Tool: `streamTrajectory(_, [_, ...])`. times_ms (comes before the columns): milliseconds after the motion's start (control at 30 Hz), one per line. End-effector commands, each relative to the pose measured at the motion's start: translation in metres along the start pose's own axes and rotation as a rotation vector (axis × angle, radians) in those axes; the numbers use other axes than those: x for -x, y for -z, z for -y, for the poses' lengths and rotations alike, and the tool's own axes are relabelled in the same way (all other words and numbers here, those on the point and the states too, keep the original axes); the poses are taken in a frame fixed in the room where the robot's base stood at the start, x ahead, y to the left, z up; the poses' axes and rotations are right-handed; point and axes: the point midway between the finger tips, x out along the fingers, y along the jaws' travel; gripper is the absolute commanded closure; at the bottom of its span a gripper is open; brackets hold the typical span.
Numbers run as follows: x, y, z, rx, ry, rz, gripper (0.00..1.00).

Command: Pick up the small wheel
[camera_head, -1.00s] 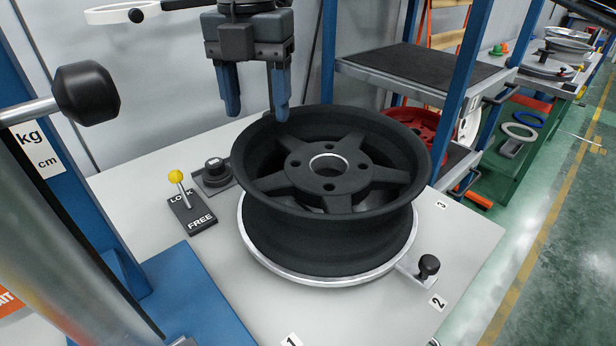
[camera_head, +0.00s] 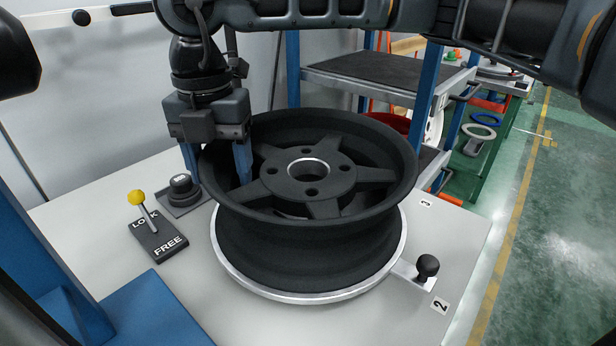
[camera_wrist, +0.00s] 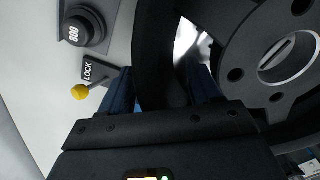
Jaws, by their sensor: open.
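The small wheel (camera_head: 309,187) is a black five-spoke rim with a silver ring at its hub. It sits flat on a round silver-edged plate (camera_head: 312,297) on the grey table. My gripper (camera_head: 216,170) is open and points down at the wheel's left edge. One blue finger is outside the rim and the other is inside it, so the rim wall stands between them. In the wrist view the wheel's rim (camera_wrist: 172,85) passes between the two blue fingers, and the hub shows at the right. I cannot tell whether the fingers touch the rim.
A lever with a yellow knob (camera_head: 137,197) on a LOCK/FREE plate and a black dial (camera_head: 182,187) stand left of the wheel. A black-knobbed clamp (camera_head: 427,267) is at the right. A shelf rack (camera_head: 385,75) stands behind. The right floor is open.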

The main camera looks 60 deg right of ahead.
Motion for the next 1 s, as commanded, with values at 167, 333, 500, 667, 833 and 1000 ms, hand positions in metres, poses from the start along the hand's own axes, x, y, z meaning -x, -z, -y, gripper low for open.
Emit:
streamTrajectory(167, [-0.018,0.0,0.0,-0.001,0.0,0.0,0.37])
streamTrajectory(333, [-0.02,0.0,0.0,0.0,0.0,0.001,0.37])
streamTrajectory(500, [-0.02,-0.001,0.0,-0.001,0.0,0.001,0.45])
streamTrajectory(667, [-0.02,-0.001,0.0,-0.001,0.0,0.001,0.6])
streamTrajectory(833, [-0.02,-0.001,0.0,-0.001,-0.001,0.001,0.76])
streamTrajectory(1000, [-0.02,-0.001,0.0,-0.001,-0.001,0.001,0.93])
